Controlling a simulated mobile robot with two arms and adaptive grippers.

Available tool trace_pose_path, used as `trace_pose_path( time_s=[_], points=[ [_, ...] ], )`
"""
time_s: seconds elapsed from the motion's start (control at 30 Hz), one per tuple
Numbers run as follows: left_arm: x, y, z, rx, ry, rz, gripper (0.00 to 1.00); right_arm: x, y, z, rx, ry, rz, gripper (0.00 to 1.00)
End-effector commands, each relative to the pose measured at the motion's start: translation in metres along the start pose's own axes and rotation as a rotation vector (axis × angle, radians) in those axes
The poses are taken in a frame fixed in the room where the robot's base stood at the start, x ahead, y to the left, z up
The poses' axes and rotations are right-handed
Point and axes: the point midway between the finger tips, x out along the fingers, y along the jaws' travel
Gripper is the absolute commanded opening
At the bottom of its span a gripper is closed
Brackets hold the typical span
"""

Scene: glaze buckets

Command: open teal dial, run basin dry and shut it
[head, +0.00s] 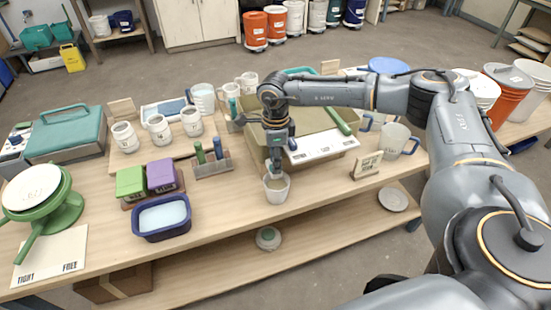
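I cannot make out a teal dial for certain. A wide olive-grey basin-like tray (310,115) stands at the middle of the table, partly hidden by my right arm. A white panel (322,147) with small marks lies along its front, and a green bar (338,119) lies across its right part. My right gripper (275,168) points down in front of the tray, at the rim of a white cup (277,190). Its fingers are too small to read, and I cannot tell whether they grip the cup. My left gripper is not in view.
A blue tub (162,217) of pale liquid stands front left, near green (131,183) and purple (162,175) blocks. A teal case (65,132) and green stand (45,205) are further left. A mug (397,140) and sign (367,165) stand at right.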

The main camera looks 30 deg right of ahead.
Motion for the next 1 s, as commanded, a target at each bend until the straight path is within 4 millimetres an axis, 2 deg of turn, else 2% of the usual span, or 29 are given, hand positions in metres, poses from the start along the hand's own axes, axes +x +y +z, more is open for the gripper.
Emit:
trace_pose_path(
  time_s=[0.47,1.0],
  points=[
    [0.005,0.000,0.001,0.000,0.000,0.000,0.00,0.001,0.000,0.000,0.078,0.000,0.000,0.02],
    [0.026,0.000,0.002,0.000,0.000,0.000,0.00,0.002,0.000,0.000,0.536,0.000,0.000,0.02]
  ],
)
